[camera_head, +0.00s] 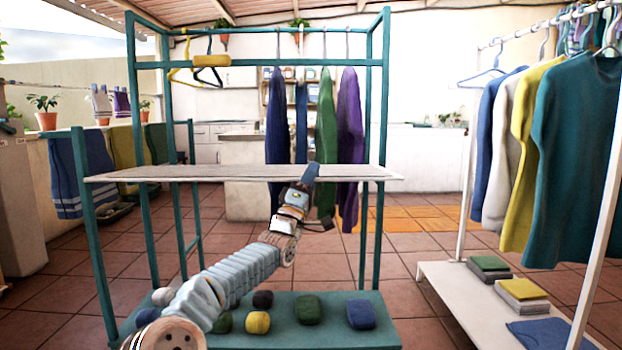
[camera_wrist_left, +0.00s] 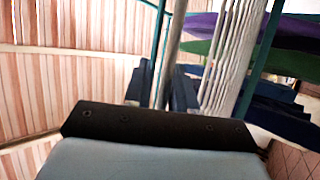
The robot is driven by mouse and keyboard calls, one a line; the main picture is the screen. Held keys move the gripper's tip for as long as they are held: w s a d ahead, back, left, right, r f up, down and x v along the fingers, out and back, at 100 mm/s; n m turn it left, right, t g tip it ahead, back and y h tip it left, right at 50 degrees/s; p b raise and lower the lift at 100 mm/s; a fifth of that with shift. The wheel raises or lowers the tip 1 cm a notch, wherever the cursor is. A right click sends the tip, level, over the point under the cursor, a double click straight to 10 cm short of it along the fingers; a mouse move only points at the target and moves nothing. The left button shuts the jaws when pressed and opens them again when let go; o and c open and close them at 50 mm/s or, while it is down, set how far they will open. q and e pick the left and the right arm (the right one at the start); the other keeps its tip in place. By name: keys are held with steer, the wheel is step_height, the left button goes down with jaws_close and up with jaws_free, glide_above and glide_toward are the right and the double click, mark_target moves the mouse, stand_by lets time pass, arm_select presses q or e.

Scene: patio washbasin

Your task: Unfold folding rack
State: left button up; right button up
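The folding rack (camera_head: 216,173) shows as a pale flat panel with a slatted look, lying about level across a teal frame (camera_head: 140,215) in the head view. Its pale slats (camera_wrist_left: 235,55) fill the upper right middle of the left wrist view. My left gripper (camera_head: 311,175) points upward at the panel's front edge, right of the middle. In the left wrist view its two dark blue fingers (camera_wrist_left: 159,88) stand close together, on either side of the rack's front bar (camera_wrist_left: 171,45). The bar appears to fill the gap. The exact contact is partly hidden. My right gripper is out of view.
Blue, green and purple garments (camera_head: 348,130) hang behind the panel. Rolled cloths (camera_head: 308,309) lie on the teal base shelf (camera_head: 382,335). A white clothes rail (camera_head: 465,185) with shirts stands at the right. Tiled floor (camera_head: 420,255) lies open between.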

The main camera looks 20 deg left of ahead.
arm_select(q)
steer(key=shift+a, duration=0.1)
steer(key=shift+f, duration=0.2)
steer(key=b+v, duration=0.2)
steer(key=v, duration=1.1)
steer(key=shift+s+f, duration=0.2)
steer(key=shift+s, duration=0.05)
